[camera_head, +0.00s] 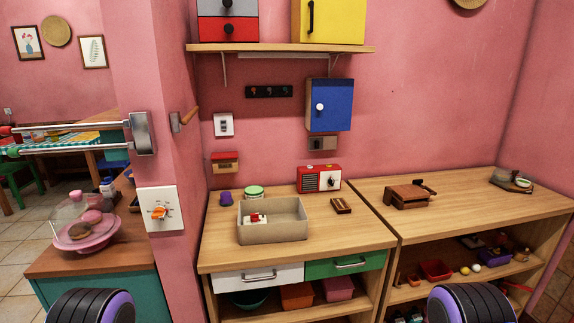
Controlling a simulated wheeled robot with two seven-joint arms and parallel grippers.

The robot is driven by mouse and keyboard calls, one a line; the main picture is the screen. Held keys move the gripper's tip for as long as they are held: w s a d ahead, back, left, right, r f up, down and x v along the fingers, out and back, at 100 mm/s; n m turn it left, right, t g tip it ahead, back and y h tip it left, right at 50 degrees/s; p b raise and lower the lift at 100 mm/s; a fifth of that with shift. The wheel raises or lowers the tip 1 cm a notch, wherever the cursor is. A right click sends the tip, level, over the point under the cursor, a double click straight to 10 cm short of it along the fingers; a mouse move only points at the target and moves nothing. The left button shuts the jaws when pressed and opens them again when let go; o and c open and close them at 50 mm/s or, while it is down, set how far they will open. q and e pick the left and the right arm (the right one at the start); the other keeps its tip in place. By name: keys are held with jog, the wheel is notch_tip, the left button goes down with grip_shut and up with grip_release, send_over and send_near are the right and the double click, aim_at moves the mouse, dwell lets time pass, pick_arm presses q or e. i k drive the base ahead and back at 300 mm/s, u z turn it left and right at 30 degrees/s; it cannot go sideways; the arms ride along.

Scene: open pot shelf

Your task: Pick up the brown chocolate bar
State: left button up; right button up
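A small dark brown block with lighter stripes (341,206), which looks like the chocolate bar, lies flat on the wooden counter (345,240). It is right of the grey sink basin (272,230) and in front of the red radio (319,179), apart from both. Rounded black and purple parts, apparently of my arms, show at the bottom left and bottom right edges. Neither gripper's fingers can be seen.
A brown wooden box with a handle (407,196) stands on the right counter. A green-lidded jar (254,192) and a purple item (226,198) stand behind the basin. A shelf (280,48) overhangs the back. The counter front is clear.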

aim_at(341, 206)
jog(key=z, duration=0.2)
jog(key=k, duration=0.3)
jog(key=z, duration=3)
jog(key=i, duration=0.15)
jog(key=u, duration=1.6)
jog(key=i, duration=0.95)
jog(key=u, duration=0.85)
jog(key=i, duration=0.7)
jog(key=u, duration=0.55)
